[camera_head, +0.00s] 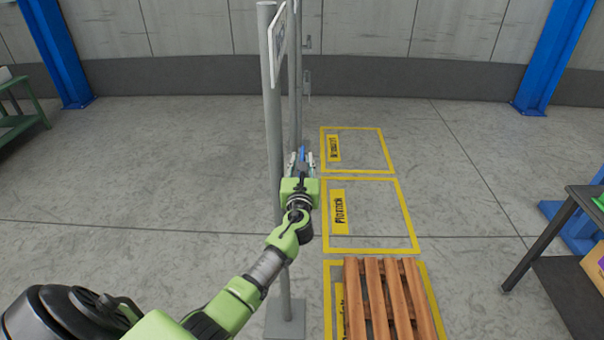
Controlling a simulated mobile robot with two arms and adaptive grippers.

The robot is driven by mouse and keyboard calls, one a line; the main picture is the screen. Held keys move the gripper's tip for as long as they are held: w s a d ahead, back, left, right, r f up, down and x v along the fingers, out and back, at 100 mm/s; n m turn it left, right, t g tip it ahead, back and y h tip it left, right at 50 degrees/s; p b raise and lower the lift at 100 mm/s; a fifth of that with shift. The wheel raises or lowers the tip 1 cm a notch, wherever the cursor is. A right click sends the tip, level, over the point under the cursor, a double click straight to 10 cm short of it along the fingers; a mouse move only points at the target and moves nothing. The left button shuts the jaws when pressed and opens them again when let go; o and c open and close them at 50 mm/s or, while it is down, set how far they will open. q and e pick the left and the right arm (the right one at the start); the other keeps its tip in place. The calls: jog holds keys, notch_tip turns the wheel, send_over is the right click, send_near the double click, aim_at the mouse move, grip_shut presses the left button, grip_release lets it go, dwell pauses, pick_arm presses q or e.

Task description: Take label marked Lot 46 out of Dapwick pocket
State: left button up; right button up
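My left gripper (301,160) reaches forward beside a grey metal post (273,130), with its fingers apart. A small blue piece (302,154) shows between or just behind the fingers; I cannot tell what it is or whether they touch it. Small holders on the stand, one upper (307,42) and one lower (307,85), show nearly edge-on above the gripper. I cannot read any pocket name, and no label marked Lot 46 can be made out. My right gripper is not in view.
A white sign (280,40) hangs high on the stand. Yellow floor bays (408,215) lie to its right, the nearest holding a wooden pallet (375,300). A dark table (560,225) stands at the right and a green bench (20,122) at far left. The left floor is clear.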

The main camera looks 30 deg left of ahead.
pick_arm(q)
grip_shut()
